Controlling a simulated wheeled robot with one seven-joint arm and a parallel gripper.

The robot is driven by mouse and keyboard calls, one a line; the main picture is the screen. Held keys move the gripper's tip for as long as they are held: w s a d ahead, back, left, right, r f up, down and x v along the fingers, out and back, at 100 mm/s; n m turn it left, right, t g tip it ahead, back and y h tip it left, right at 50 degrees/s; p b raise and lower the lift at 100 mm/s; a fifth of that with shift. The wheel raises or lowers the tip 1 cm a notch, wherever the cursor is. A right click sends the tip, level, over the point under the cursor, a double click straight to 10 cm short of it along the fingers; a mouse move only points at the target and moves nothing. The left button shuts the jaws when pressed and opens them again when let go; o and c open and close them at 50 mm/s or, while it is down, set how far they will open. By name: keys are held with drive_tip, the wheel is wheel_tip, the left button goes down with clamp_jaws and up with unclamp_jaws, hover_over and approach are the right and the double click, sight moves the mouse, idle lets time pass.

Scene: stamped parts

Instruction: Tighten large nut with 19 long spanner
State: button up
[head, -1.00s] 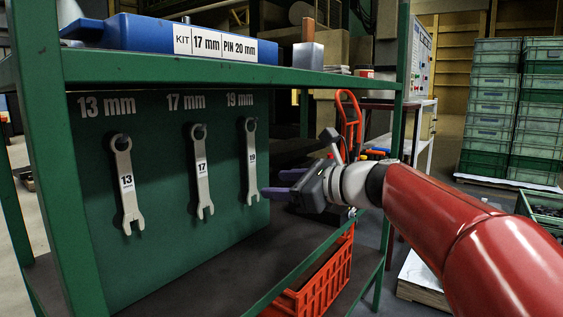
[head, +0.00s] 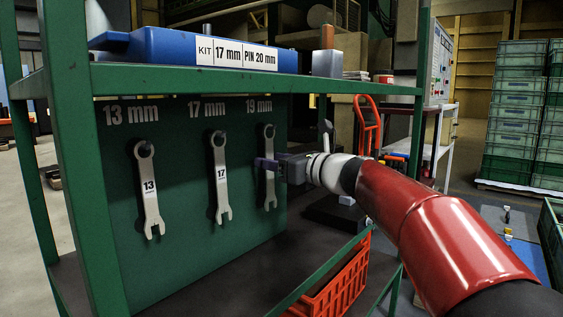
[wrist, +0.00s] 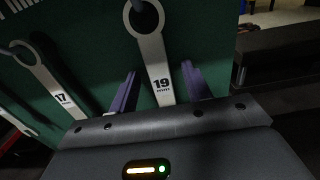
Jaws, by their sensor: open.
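The 19 spanner (head: 269,188) hangs by its ring from a peg on the green board, under the "19 mm" label. It also shows in the wrist view (wrist: 152,55), where its handle with the number 19 lies between the two purple fingers. My gripper (head: 262,164) is open at the upper part of this spanner's handle; in the wrist view the fingers (wrist: 160,88) stand on either side with gaps. In the head view a finger covers part of the handle. The large nut is not in view.
The 17 spanner (head: 221,180) and 13 spanner (head: 149,190) hang to the left on the same board (head: 180,255). A blue kit case (head: 180,47) sits on the shelf above. An orange-red crate (head: 338,285) stands below right. Green rack posts frame the board.

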drive_tip(key=shift+c, duration=0.2)
clamp_jaws()
drive_tip(key=shift+r, duration=0.15)
drive_tip(key=shift+s+d+r+p, duration=0.15)
drive_tip(key=shift+r+p, duration=0.05)
drive_tip(key=shift+p, duration=0.1)
drive_tip(key=shift+d, duration=0.1)
drive_tip(key=shift+s+d+r, duration=0.25)
drive_tip(key=shift+d+r, duration=0.05)
